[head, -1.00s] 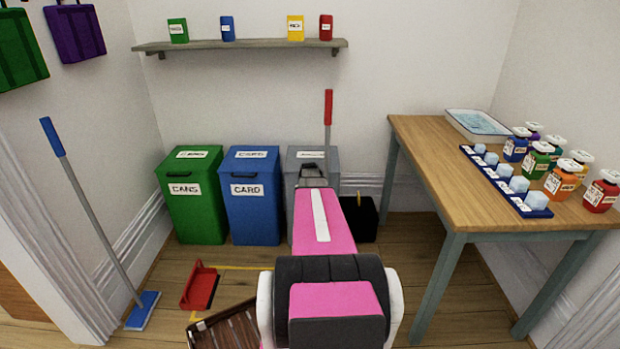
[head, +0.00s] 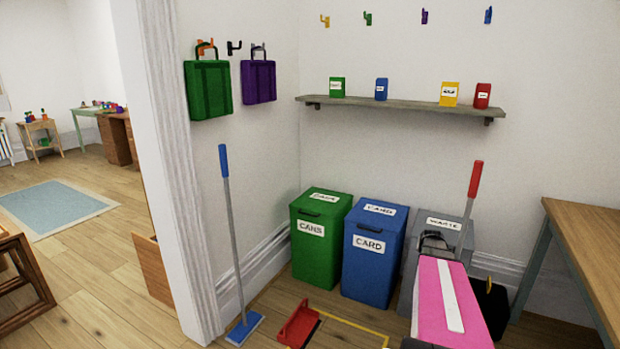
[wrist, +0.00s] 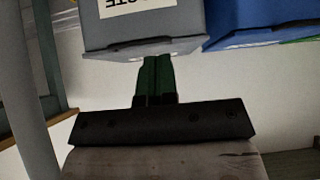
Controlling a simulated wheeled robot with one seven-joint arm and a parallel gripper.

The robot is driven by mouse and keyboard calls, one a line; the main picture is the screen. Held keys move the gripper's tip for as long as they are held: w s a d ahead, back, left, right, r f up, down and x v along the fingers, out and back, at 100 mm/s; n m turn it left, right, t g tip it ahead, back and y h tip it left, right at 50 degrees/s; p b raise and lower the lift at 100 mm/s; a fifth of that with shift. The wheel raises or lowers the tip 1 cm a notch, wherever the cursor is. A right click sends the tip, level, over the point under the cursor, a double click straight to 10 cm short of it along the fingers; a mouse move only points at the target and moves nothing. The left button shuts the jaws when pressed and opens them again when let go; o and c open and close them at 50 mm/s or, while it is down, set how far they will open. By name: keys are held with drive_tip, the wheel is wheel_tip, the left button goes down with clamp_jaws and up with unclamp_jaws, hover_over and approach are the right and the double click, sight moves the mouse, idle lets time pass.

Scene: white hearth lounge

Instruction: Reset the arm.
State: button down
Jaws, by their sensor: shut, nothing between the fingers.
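My gripper (head: 436,243) is in front of the grey waste bin (head: 443,222), at the far end of my pink arm in the head view. In the wrist view, the two fingers of my gripper (wrist: 158,70) are together and hold nothing. The grey bin (wrist: 145,30) with its white label shows just beyond the fingertips there. I cannot tell whether the fingers touch the bin.
The blue card bin (head: 372,252) and green cans bin (head: 318,245) stand left of the grey one. A wooden table (head: 590,245) is at right. A blue-handled mop (head: 233,235) and red dustpan (head: 298,324) are at left. Open floor lies beyond the wall end.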

drive_tip(key=s+a+n+g+y, duration=0.1)
drive_tip(key=s+a, duration=0.5)
drive_tip(key=a, duration=0.6)
drive_tip(key=s+a+f+n+g+y, duration=0.1)
drive_tip(key=s+a+n+g+y, duration=0.1)
drive_tip(key=s+a+g, duration=0.2)
drive_tip(key=s+a+f+n+g+y, duration=0.1)
drive_tip(key=s+a, duration=0.8)
drive_tip(key=a, duration=1)
drive_tip(key=shift+s+a+n+g, duration=0.35)
drive_tip(key=shift+n+g, duration=0.45)
drive_tip(key=shift+g, duration=0.2)
drive_tip(key=shift+f, duration=0.1)
